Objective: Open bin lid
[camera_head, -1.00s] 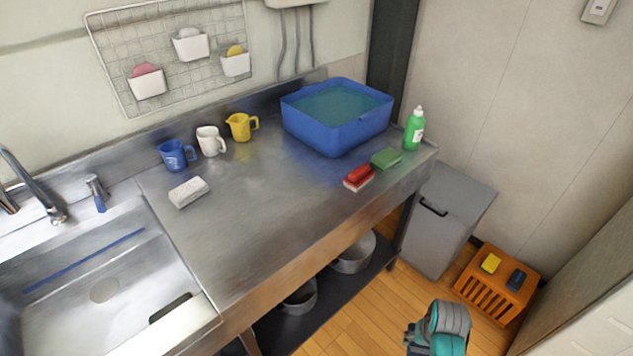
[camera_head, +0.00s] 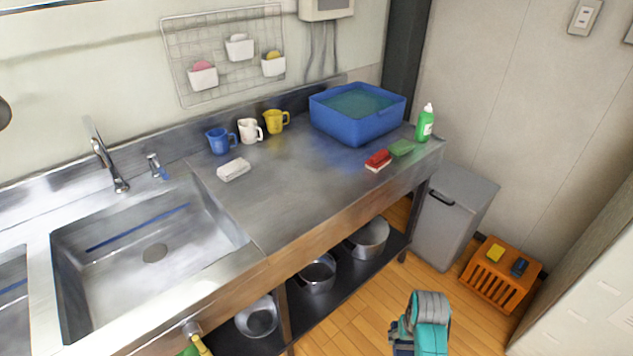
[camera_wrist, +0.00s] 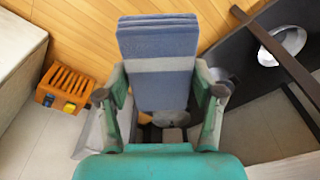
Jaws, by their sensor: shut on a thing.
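The grey bin (camera_head: 448,225) stands past the right end of the steel counter, its lid (camera_head: 465,188) down and shut. A dark handle (camera_head: 440,198) shows near its top front edge. My gripper (camera_wrist: 160,92) is shut on a folded blue-grey cloth (camera_wrist: 158,62) with a paler band, seen between its two fingers in the wrist view. In the head view, my teal arm is at the bottom, over the wooden floor, in front of the bin and apart from it. The fingers cannot be made out clearly there.
An orange slatted crate (camera_head: 500,275) with a yellow and a dark sponge on top stands right of the bin. The counter (camera_head: 280,205) holds a blue tub (camera_head: 345,132), mugs, sponges and a green bottle. Pots sit on the shelf below. The floor (camera_head: 350,325) before the bin is clear.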

